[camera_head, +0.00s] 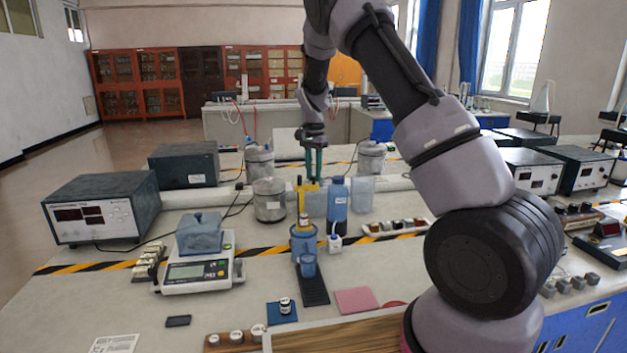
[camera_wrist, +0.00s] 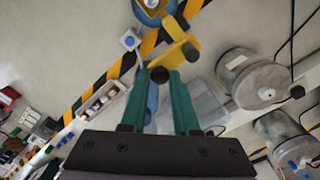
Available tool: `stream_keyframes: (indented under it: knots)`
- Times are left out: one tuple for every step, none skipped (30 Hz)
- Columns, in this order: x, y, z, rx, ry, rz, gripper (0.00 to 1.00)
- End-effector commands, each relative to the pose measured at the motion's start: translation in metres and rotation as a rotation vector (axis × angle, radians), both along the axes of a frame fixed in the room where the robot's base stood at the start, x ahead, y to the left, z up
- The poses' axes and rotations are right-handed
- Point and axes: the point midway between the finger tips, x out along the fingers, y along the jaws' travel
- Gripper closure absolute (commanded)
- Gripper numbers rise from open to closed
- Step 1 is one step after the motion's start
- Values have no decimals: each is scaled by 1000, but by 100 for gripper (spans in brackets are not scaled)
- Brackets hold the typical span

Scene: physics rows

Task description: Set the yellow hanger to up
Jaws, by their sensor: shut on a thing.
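The yellow hanger (camera_head: 303,205) stands upright at the blue cup (camera_head: 304,243) in the middle of the bench. In the wrist view the yellow hanger (camera_wrist: 180,40) has a dark knob (camera_wrist: 160,75) at its near end and another dark knob at its side. My gripper (camera_head: 314,177) reaches down from above, with green fingers at the hanger's top. In the wrist view my gripper (camera_wrist: 160,77) is shut with the dark knob between its fingertips. The hanger's lower part is hidden by the cup.
A blue bottle (camera_head: 337,205) stands close to the right of the hanger. Metal canisters (camera_head: 269,200) stand behind and to the left. A scale (camera_head: 198,268) with a blue block is at left. A black strip (camera_head: 312,287) lies in front.

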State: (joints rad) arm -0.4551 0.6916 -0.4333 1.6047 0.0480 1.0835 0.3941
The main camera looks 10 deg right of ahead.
Motion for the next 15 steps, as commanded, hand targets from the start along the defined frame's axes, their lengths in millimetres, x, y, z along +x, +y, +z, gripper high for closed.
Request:
stream_keyframes:
  knots:
    - [2,0,5,3,-8,-1,100]
    - [2,0,5,3,-8,-1,100]
    - [2,0,5,4,-9,-1,100]
    - [3,0,5,3,-10,-1,100]
    - [3,0,6,3,-10,-1,100]
    - [3,0,6,4,-11,-1,59]
    - [3,0,6,4,-11,-1,48]
    - [3,0,5,3,-10,-1,41]
    - [2,0,5,4,-9,-1,41]
    - [2,0,5,3,-8,-1,41]
    - [2,0,4,3,-8,-1,41]
    - [2,0,4,3,-7,-1,41]
    - [2,0,4,3,-7,-1,41]
    - [2,0,4,3,-7,-1,41]
    - [2,0,3,2,-6,-1,41]
